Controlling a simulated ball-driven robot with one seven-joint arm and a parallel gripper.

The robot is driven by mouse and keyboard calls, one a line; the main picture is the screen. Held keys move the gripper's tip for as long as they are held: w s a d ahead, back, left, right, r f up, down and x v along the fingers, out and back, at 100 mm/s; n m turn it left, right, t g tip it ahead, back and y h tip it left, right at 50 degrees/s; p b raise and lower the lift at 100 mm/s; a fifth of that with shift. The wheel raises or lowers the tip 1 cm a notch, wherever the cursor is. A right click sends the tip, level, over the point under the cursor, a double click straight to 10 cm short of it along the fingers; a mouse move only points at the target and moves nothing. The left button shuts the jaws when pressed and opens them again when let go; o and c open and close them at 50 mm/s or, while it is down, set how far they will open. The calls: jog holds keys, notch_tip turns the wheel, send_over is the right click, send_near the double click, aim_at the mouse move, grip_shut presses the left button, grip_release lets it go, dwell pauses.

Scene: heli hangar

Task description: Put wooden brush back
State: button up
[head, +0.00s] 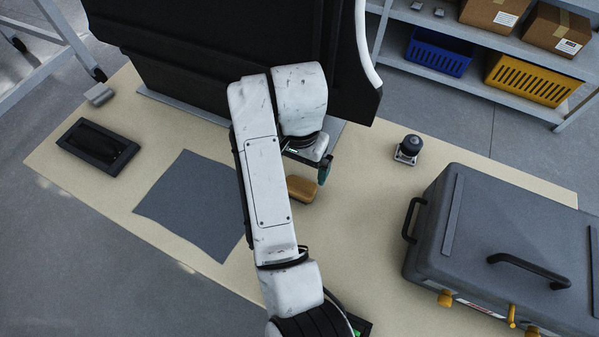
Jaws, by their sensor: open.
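The wooden brush (301,189) appears as a small orange-brown block on the pale table (370,225), just right of my forearm. Its left side is partly hidden by my arm, and I cannot see its bristles. My gripper (323,172) is just beyond the brush, toward the dark panel, seen mostly from above. It is open, with nothing visible in it. The height of the gripper over the table is hard to tell.
A dark grey mat (185,205) and a black tray (76,147) lie to the left. A big black panel (200,55) stands behind. A grey case (490,225) fills the right, with a small dark knob-like device (408,149) nearby. Shelves (480,38) stand beyond.

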jog(key=shift+r+p, duration=0.4)
jog(key=shift+r, duration=0.55)
dwell(1.0)
